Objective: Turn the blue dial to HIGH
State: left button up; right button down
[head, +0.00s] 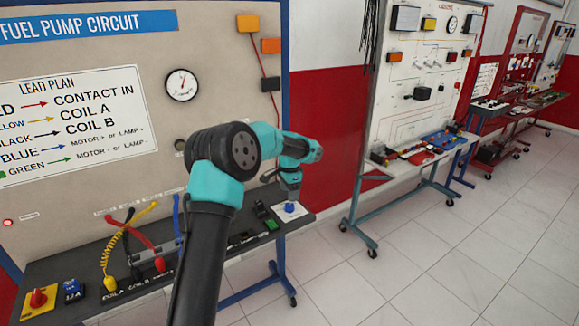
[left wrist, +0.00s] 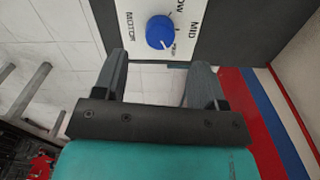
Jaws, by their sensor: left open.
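The blue dial (left wrist: 160,32) sits on a white plate (left wrist: 140,14) in the left wrist view. "MOTOR", "MID" and part of "LOW" show on the plate; a small label by the dial's lower right edge is too small to read. A pale mark shows near the dial's lower edge, but I cannot tell its exact setting. In the head view the dial (head: 290,208) is at the bench's right end. My left gripper (left wrist: 161,62) is open and empty, its fingers pointing toward the dial, apart from it. In the head view the gripper (head: 290,192) is just above the dial. My right gripper is not in view.
The upright fuel pump panel (head: 220,105) stands behind. Open tiled floor (head: 400,280) lies to the right.

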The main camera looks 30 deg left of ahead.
aim_at(290, 205)
pick_arm(q)
notch_tip(290, 205, up, 11)
dwell(0.3)
dwell(0.4)
